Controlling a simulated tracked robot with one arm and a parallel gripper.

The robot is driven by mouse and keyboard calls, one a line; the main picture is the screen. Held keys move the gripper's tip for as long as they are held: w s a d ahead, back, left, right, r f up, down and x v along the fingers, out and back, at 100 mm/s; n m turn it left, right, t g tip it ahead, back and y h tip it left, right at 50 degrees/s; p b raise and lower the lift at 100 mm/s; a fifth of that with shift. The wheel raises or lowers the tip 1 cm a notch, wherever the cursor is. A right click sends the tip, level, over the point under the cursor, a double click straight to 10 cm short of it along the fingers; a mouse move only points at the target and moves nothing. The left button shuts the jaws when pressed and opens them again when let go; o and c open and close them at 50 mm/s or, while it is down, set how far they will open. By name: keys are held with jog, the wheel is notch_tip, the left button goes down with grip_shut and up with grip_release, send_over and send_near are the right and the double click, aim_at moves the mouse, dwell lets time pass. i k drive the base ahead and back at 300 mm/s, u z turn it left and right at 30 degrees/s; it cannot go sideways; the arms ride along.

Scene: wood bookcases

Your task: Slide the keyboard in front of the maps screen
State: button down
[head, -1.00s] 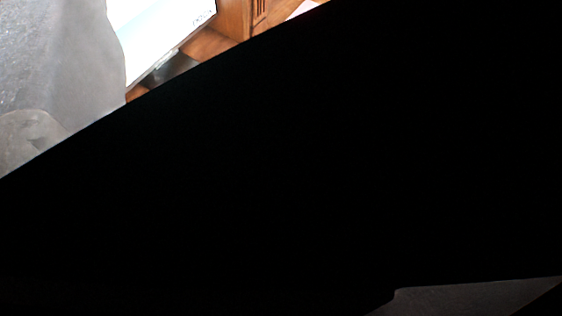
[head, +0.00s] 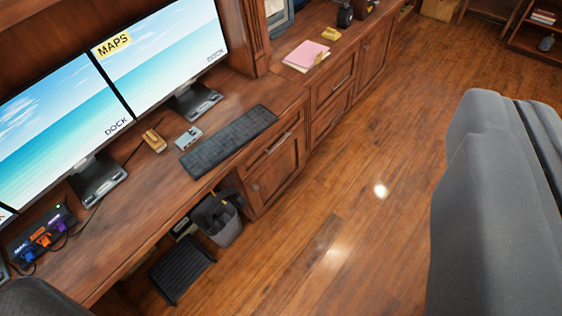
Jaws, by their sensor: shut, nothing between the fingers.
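The maps screen (head: 165,55) is the right-hand monitor in the head view, with a yellow MAPS label at its top left. Its dark stand (head: 195,102) rests on the wooden desk. The dark keyboard (head: 228,142) lies flat on the desk, on the front-edge side of that stand and apart from it. It runs slantwise, roughly along the desk's front edge. My gripper is not in view.
A second monitor (head: 60,125) stands to the left. A small pale-blue item (head: 188,138) and a wooden block (head: 153,140) lie left of the keyboard. Pink papers (head: 307,55) lie further right. A grey padded shape (head: 492,205) fills the right. Wood floor (head: 330,200) is open between.

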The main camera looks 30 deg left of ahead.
aim_at(198, 162)
jog(key=u, duration=0.2)
jog(key=i, duration=1.1)
jog(key=u, duration=0.5)
